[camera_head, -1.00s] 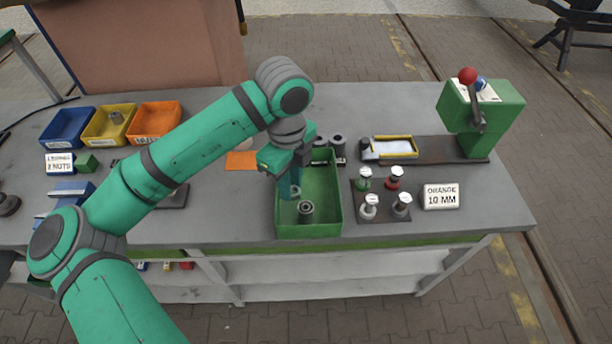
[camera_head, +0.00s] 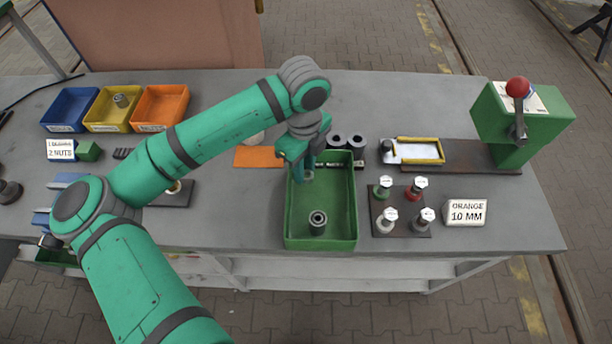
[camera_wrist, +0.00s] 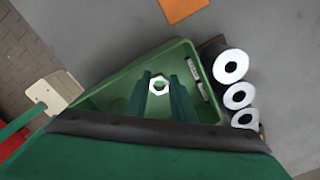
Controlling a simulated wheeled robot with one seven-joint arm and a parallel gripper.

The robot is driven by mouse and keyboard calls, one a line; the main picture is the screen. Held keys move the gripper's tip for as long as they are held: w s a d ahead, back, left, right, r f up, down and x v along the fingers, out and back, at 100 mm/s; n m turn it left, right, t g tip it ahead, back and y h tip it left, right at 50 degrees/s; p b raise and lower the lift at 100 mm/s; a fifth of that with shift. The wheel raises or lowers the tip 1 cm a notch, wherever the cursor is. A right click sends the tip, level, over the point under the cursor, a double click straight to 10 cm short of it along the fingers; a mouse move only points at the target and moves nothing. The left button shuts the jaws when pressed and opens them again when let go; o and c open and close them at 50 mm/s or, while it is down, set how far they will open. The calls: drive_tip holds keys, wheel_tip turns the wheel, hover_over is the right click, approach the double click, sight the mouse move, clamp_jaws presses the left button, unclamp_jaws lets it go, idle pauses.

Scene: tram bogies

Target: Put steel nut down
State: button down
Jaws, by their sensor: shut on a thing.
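My gripper (camera_head: 302,172) points down over the back left part of the green tray (camera_head: 350,228). In the wrist view its two fingers (camera_wrist: 163,88) are shut on the steel nut (camera_wrist: 159,78), a pale hexagonal ring at the fingertips. The nut is over or inside the tray; I cannot tell whether it touches the floor. In the head view the arm and fingers largely hide it. A grey cylindrical part (camera_head: 318,220) stands upright near the tray's front.
A dark stand with white-capped pins (camera_head: 402,208) and an "ORANGE 10 MM" sign (camera_head: 466,212) are right of the tray. Dark rollers (camera_head: 346,141) stand behind it. Blue, yellow and orange bins (camera_head: 160,108) are at the left. A green lever press (camera_head: 520,120) is at the right.

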drive_tip(key=shift+f, duration=1.9)
drive_tip(key=shift+f, duration=0.1)
drive_tip(key=c, duration=1.8)
unclamp_jaws()
drive_tip(key=shift+o, duration=0.2)
drive_tip(key=shift+a, duration=0.1)
wheel_tip(320, 180, up, 12)
